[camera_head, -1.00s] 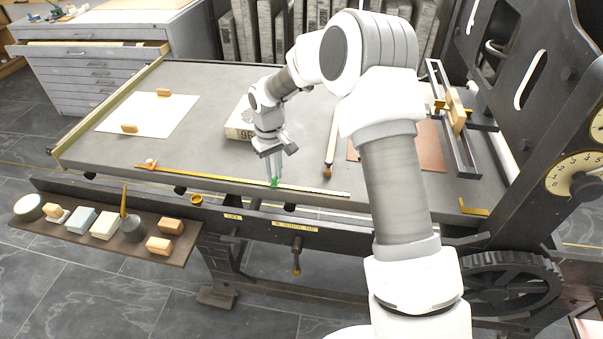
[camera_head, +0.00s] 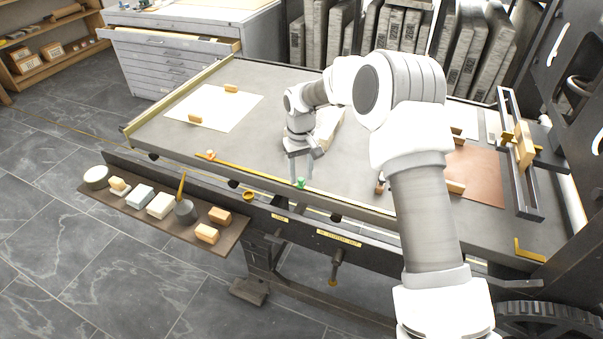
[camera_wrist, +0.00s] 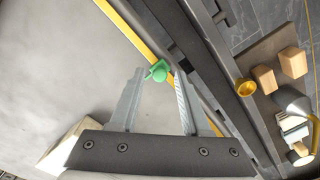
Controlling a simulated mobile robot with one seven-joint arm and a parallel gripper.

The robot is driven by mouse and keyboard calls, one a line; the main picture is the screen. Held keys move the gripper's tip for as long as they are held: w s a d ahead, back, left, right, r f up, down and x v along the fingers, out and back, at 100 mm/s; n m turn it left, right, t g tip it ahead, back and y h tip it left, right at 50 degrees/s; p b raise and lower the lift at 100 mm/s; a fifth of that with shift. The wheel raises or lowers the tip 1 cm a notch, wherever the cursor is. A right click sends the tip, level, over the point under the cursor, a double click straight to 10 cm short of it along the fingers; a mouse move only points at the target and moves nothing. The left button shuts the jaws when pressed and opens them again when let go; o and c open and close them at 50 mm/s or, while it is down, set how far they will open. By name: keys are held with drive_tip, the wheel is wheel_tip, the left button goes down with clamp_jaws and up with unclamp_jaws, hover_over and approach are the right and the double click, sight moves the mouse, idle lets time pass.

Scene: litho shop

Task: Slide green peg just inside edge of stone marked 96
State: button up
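The green peg (camera_head: 300,183) sits on the yellow scale strip (camera_head: 250,170) along the table's front edge. My gripper (camera_head: 302,177) points down over it. In the wrist view the peg (camera_wrist: 158,70) lies between the two fingertips (camera_wrist: 159,73), with gaps visible, so the gripper looks open. Contact cannot be told for certain. The stone (camera_head: 329,128) lies behind my gripper, partly covered by my arm; its number cannot be read now. A pale block corner, probably this stone, shows at lower left in the wrist view (camera_wrist: 62,143).
An orange peg (camera_head: 210,155) sits near the strip's left end. White paper (camera_head: 215,110) with wooden blocks lies at left. A shelf (camera_head: 145,212) with blocks and a cup hangs in front. A copper-coloured sheet (camera_head: 478,175) lies at right. Table between paper and stone is clear.

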drive_tip(key=shift+r, duration=0.1)
wheel_tip(320, 180, up, 17)
drive_tip(key=p, duration=0.3)
idle(0.4)
drive_tip(key=shift+r, duration=0.15)
wheel_tip(320, 180, up, 10)
drive_tip(key=t+p, duration=0.1)
drive_tip(key=p, duration=0.1)
hover_over(302, 180)
drive_tip(key=s+d, duration=0.5)
drive_tip(key=s+d+r+m+t+p, duration=0.2)
drive_tip(key=s+d+r, duration=0.4)
drive_tip(key=s+r, duration=0.2)
drive_tip(key=s+d+m+t+p, duration=0.1)
drive_tip(key=s+d, duration=0.3)
drive_tip(key=s, duration=0.6)
drive_tip(key=s+d+r+m+t+p, duration=0.1)
drive_tip(key=s+d+m+p, duration=0.1)
drive_tip(key=s, duration=0.8)
drive_tip(key=shift+d+r+t+p, duration=0.3)
drive_tip(key=shift+d+p, duration=0.25)
drive_tip(key=shift+d, duration=0.65)
